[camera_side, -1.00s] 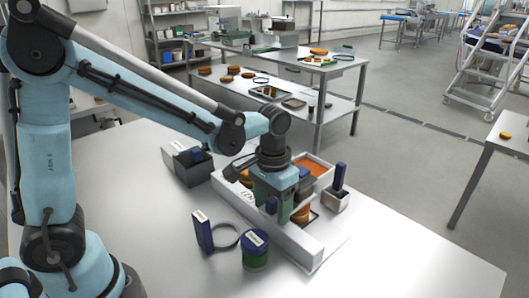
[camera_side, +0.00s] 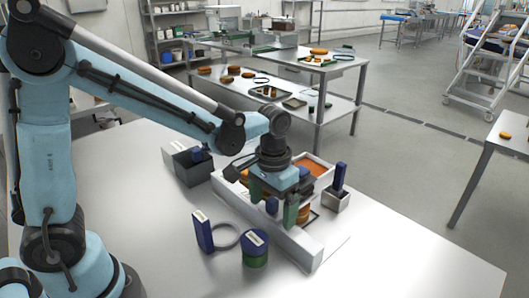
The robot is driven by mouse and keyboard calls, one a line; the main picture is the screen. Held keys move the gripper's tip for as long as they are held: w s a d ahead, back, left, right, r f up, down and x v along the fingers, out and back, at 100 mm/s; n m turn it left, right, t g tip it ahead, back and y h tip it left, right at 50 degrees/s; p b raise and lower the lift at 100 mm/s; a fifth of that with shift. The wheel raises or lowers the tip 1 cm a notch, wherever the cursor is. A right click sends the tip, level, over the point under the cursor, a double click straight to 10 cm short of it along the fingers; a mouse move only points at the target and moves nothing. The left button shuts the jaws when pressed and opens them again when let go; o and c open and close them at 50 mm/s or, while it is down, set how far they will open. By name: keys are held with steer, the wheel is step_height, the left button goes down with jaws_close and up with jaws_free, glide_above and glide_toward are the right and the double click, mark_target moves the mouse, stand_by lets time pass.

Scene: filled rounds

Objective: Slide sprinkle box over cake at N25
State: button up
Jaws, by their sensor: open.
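My gripper (camera_side: 273,202) is low over the white-walled fixture in the middle of the table. Its two green fingers stand apart, with a small dark blue knob or handle (camera_side: 272,206) between them; I cannot tell whether they touch it. Dark parts under the gripper may belong to the sprinkle box, but it is mostly hidden. A stacked brown cake (camera_side: 303,213) shows just right of the near finger, inside the fixture. Another brown cake (camera_side: 244,175) is partly visible to the left. Orange filling, perhaps sprinkles (camera_side: 314,168), lies in the fixture's far part. No N25 label is readable.
The fixture's white front wall (camera_side: 305,248) is a raised edge. A blue block (camera_side: 203,231), a grey ring (camera_side: 226,238) and a green tub with a blue lid (camera_side: 255,248) stand in front. A grey bin (camera_side: 187,166) is behind left; a small box with a blue-handled tool (camera_side: 337,199) is right.

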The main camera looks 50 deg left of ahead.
steer(key=shift+r, duration=0.1)
steer(key=shift+r, duration=3.45)
steer(key=shift+s+a+r+t, duration=0.2)
steer(key=shift+s+a+t, duration=0.1)
steer(key=shift+s+a, duration=0.1)
steer(key=s+a+t, duration=0.5)
steer(key=s+t, duration=0.1)
steer(key=shift+s+a+t, duration=0.15)
steer(key=shift+a+t, duration=0.15)
steer(key=shift+a, duration=0.05)
